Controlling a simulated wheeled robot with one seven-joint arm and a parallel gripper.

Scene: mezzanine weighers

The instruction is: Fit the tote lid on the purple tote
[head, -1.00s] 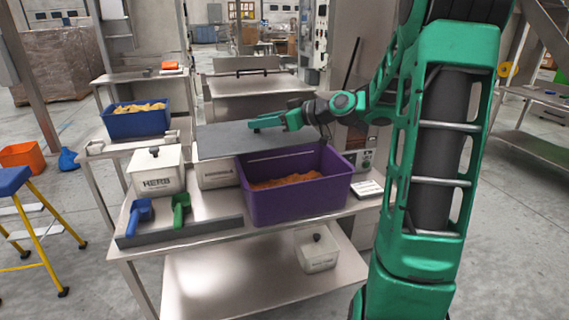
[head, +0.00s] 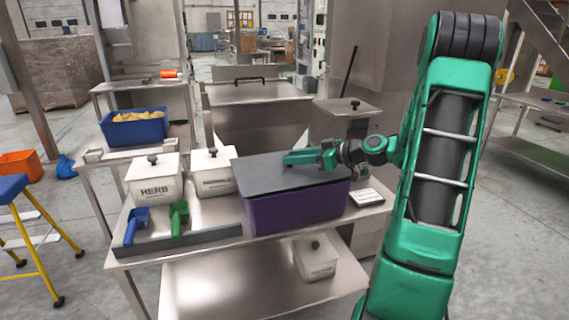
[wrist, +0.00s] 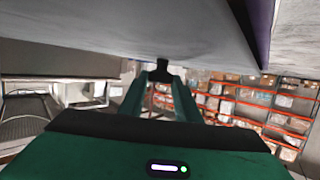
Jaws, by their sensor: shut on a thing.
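The purple tote (head: 290,212) stands on the steel table, right of the white bins. The grey tote lid (head: 262,178) lies over the tote's top and hides its contents. Whether its edges sit fully down all round I cannot tell. My gripper (head: 300,159) is at the lid's upper face, shut on the lid's handle, which my fingers mostly hide. In the wrist view the lid (wrist: 130,40) fills the top, a strip of the purple tote (wrist: 263,35) shows at upper right, and my gripper (wrist: 162,72) holds a dark knob.
White lidded bins, one marked HERB (head: 155,190), stand left of the tote. A blue scoop (head: 134,222) and a green scoop (head: 178,216) lie in a grey tray in front. A small pad or scale (head: 366,197) is right of the tote. A blue tote (head: 137,130) stands behind left.

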